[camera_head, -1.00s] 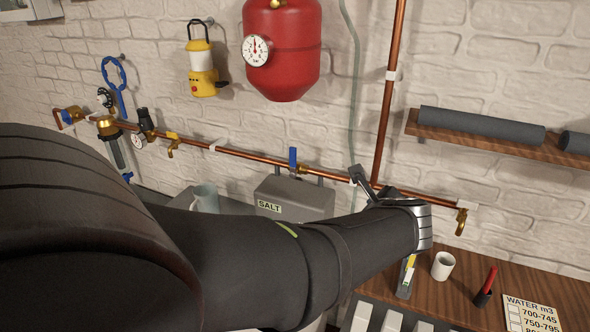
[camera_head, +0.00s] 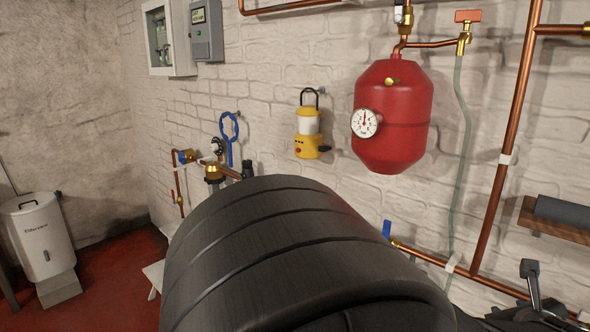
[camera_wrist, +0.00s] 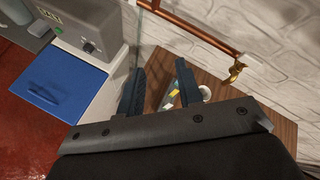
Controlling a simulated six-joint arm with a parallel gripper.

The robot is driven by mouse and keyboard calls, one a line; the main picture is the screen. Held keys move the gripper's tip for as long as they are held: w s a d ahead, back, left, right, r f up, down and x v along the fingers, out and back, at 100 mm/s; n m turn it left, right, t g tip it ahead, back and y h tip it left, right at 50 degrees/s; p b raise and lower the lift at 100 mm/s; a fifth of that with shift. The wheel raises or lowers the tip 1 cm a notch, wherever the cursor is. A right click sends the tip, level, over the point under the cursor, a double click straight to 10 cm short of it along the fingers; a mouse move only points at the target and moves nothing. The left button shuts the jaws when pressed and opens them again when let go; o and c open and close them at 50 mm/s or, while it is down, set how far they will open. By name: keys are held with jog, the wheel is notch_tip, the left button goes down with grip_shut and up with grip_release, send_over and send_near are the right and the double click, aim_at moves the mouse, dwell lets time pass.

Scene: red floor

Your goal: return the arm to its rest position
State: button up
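My gripper (camera_wrist: 158,84) shows in the wrist view with its two dark fingers apart and nothing between them that they touch. It is open and points over a wooden worktop (camera_wrist: 225,107). In the head view only part of the gripper end shows at the lower right, in front of the brick wall below the grey roll. My dark arm fills the lower middle of the head view and hides the worktop there.
A copper pipe (camera_head: 513,120) runs down the wall near my gripper. A red tank (camera_head: 393,115) and yellow lantern (camera_head: 307,143) hang above the arm. The wrist view shows a blue lid (camera_wrist: 65,88), a white cup (camera_wrist: 205,93) and a brass tap (camera_wrist: 236,71).

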jog(key=s+d+m+h, duration=0.3)
jog(key=s+d+m, duration=0.4)
jog(key=d, duration=0.4)
jog(key=shift+f+g, duration=0.15)
jog(key=shift+g, duration=0.15)
jog(key=shift+d, duration=0.1)
jog(key=w+a+n+y, duration=0.2)
jog(key=w+a+n, duration=0.35)
jog(key=a, duration=0.45)
jog(key=w+a+n+y, duration=0.3)
jog(key=w+a+n, duration=0.1)
jog(key=a+n, duration=0.4)
jog(key=s+d+m+h, duration=0.3)
jog(key=s+d+m, duration=0.4)
jog(key=d, duration=0.4)
jog(key=s+d+m+h, duration=0.3)
jog(key=s+d+m, duration=0.2)
jog(key=d+m, duration=0.45)
jog(key=x, duration=1.2)
jog(key=shift+d+f+n, duration=0.3)
jog(key=shift+f, duration=0.05)
